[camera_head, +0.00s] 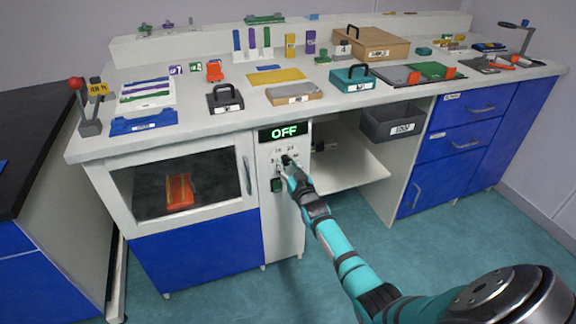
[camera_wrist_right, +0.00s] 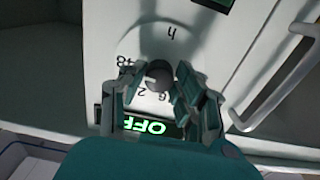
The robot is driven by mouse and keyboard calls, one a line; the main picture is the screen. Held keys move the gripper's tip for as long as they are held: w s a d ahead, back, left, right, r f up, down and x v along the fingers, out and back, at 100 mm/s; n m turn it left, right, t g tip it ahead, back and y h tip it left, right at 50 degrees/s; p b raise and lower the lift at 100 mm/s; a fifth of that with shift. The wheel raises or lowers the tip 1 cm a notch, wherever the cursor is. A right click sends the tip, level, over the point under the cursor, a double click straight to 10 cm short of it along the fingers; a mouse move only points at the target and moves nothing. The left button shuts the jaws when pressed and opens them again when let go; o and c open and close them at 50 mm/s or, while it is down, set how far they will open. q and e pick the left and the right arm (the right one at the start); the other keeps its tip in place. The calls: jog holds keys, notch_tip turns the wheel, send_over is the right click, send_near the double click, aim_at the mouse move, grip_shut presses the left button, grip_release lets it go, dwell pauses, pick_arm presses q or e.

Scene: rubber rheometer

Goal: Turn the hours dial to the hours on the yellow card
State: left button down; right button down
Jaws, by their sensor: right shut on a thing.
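In the head view my right gripper (camera_head: 288,163) covers most of the dial. The display (camera_head: 284,131) above it reads OFF in green. A yellow card (camera_head: 97,87) stands by a red-knobbed lever at the left of the worktop; its small print ends in h, and its digits are unclear. My left gripper is out of view.
Left of the panel is an oven-like cabinet (camera_head: 120,185) with a glass door and a vertical handle (camera_head: 247,176). A dark green switch (camera_head: 277,185) lies just below the dial. An open shelf (camera_head: 345,165) and grey bin (camera_head: 392,124) are to the right. The worktop above is crowded.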

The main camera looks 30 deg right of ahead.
jog(key=shift+f, duration=0.15)
jog(key=c, duration=1)
grip_release()
jog(key=shift+c, duration=0.2)
jog(key=shift+o, duration=0.4)
jog(key=v, duration=1.2)
